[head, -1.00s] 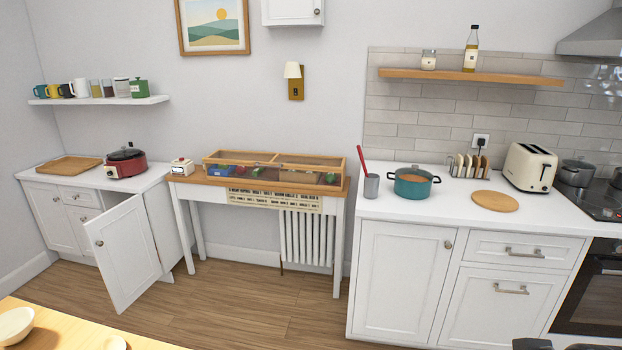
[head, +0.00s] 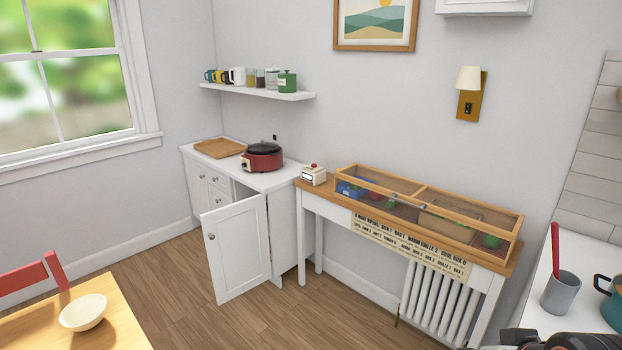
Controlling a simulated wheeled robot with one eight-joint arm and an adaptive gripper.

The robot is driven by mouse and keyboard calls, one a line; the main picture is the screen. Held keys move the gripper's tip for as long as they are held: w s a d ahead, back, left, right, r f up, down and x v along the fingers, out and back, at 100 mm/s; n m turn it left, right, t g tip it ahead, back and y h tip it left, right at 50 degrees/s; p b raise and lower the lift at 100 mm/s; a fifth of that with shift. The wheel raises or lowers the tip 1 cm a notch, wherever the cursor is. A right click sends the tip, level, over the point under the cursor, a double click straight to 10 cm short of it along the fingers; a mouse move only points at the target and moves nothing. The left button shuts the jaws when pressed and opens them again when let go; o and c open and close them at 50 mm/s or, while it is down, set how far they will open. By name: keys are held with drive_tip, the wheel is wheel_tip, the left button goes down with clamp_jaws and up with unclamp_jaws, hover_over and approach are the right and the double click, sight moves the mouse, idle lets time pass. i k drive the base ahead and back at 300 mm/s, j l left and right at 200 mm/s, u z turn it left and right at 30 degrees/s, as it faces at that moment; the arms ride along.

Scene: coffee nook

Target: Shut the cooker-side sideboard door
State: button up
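The white sideboard (head: 287,178) stands against the back wall, left of the wooden-topped display table. Its right-hand door (head: 238,246), the one nearer the cooker side, stands wide open and swung out into the room. A small round knob shows near the door's upper left edge. The dark inside of the sideboard shows only as a narrow gap above the door. A dark part of my arm (head: 560,341) shows at the bottom right edge. My gripper's fingers are not in view.
A red cooker (head: 262,157) and a wooden tray (head: 220,148) stand on the sideboard. The display table (head: 480,262) stands close to its right. A dining table (head: 115,325) with a bowl (head: 83,312) and a red chair is at the lower left. Wooden floor is clear before the door.

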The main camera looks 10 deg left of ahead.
sight(236, 235)
drive_tip(key=i+u, duration=0.45)
drive_tip(key=i+l+u, duration=0.25)
drive_tip(key=u, duration=0.2)
drive_tip(key=i+l+u, duration=0.3)
drive_tip(key=u, duration=0.15)
drive_tip(key=i+l, duration=0.15)
drive_tip(key=i, duration=0.3)
drive_tip(key=i+l, duration=0.2)
drive_tip(key=i, duration=0.25)
